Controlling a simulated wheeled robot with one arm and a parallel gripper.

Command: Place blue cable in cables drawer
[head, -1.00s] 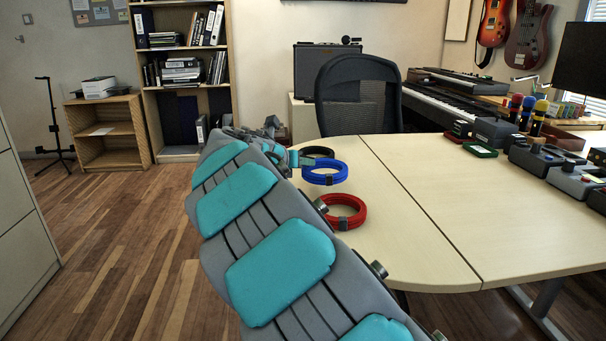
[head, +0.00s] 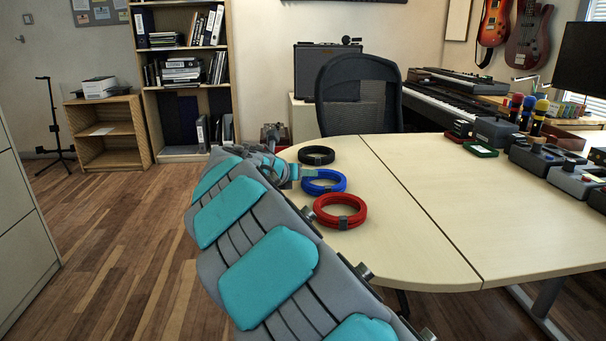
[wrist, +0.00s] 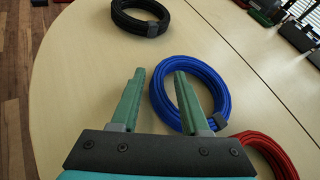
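The blue cable (head: 338,186) is a coiled ring with a dark clip, lying on the desk between a black coil and a red coil. My gripper (head: 294,172) is at its left side in the head view. In the wrist view my gripper (wrist: 159,72) is open. The left rim of the blue cable (wrist: 157,95) shows between the two fingers, and the right finger overlaps the ring's opening; I cannot tell whether either finger touches it. No drawer labelled for cables can be made out.
The black coil (head: 316,151) lies behind and the red coil (head: 325,216) in front on the pale desk (head: 420,230). A pale cabinet with closed fronts (head: 22,225) stands at far left. A chair (head: 358,95) is behind the desk.

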